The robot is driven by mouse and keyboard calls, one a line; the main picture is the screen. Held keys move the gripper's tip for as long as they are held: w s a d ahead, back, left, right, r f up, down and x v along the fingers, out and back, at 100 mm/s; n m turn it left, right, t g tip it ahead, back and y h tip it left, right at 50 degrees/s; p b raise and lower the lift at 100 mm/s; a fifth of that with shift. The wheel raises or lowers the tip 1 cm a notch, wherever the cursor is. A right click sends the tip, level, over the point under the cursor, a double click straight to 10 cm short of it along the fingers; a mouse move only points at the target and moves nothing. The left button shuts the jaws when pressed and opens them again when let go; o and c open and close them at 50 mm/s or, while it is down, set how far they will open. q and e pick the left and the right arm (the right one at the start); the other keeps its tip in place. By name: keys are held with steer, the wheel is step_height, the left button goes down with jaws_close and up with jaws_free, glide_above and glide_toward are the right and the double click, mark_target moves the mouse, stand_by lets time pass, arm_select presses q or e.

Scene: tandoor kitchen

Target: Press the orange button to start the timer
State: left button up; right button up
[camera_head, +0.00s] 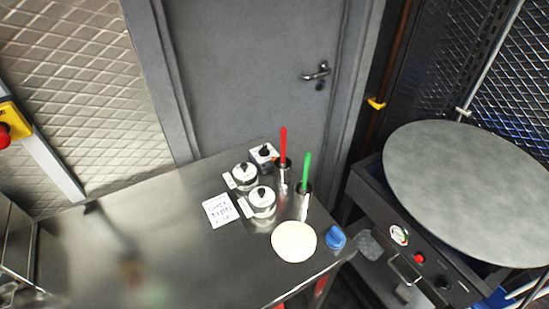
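No plainly orange button or timer shows in this view. A red button (419,258) is on the front panel of the round-topped appliance at the right, beside a white dial (398,235). A red mushroom button on a yellow box (5,132) is at the left edge. Neither of my grippers is in view.
Two lidded pots (244,176) (262,200), a handwritten note (220,210), cups holding a red handle (283,145) and a green handle (306,170), a pale disc (294,241) and a blue item (335,238) crowd the table's right. Its left is clear. A grey door (250,70) stands behind.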

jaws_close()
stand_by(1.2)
arm_select(q)
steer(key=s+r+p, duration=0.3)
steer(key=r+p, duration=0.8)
steer(key=p, duration=0.5)
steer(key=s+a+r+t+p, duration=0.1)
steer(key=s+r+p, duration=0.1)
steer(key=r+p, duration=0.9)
steer(key=p, duration=0.5)
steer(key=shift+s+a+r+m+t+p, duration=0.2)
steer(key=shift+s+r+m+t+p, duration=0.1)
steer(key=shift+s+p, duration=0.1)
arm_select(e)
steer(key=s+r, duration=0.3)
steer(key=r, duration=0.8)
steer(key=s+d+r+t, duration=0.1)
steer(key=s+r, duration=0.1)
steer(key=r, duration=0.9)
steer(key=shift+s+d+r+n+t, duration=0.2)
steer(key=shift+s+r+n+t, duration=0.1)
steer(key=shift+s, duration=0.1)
